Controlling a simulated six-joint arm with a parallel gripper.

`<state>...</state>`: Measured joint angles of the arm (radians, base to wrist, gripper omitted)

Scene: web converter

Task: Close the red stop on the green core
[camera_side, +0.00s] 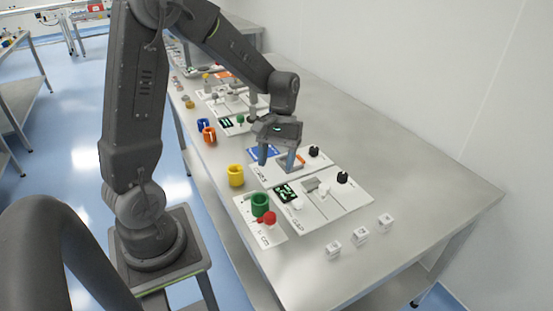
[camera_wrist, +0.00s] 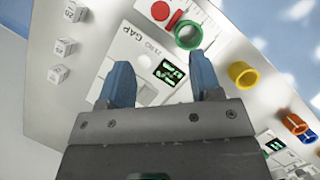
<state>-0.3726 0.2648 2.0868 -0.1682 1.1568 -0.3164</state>
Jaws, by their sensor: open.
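The green core (camera_side: 260,204) is a short hollow cylinder standing on a white panel (camera_side: 246,211) with a printed scale. The red stop (camera_side: 269,218) is a round red piece close beside it, toward the front of the panel. In the wrist view the green core (camera_wrist: 188,35) shows its open ring near the top, and the red stop (camera_wrist: 160,10) is to its upper left with a small gap. My gripper (camera_side: 281,167) is open and empty, above the panels behind the core. In the wrist view its two blue fingers (camera_wrist: 163,84) are spread, below the core.
A yellow core (camera_side: 235,175), an orange core (camera_side: 209,135) and a blue core (camera_side: 203,125) stand along the left table edge. A panel with a dark display (camera_side: 286,193) and knobs lies right of the green core. Small white blocks (camera_side: 360,236) sit at the front right.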

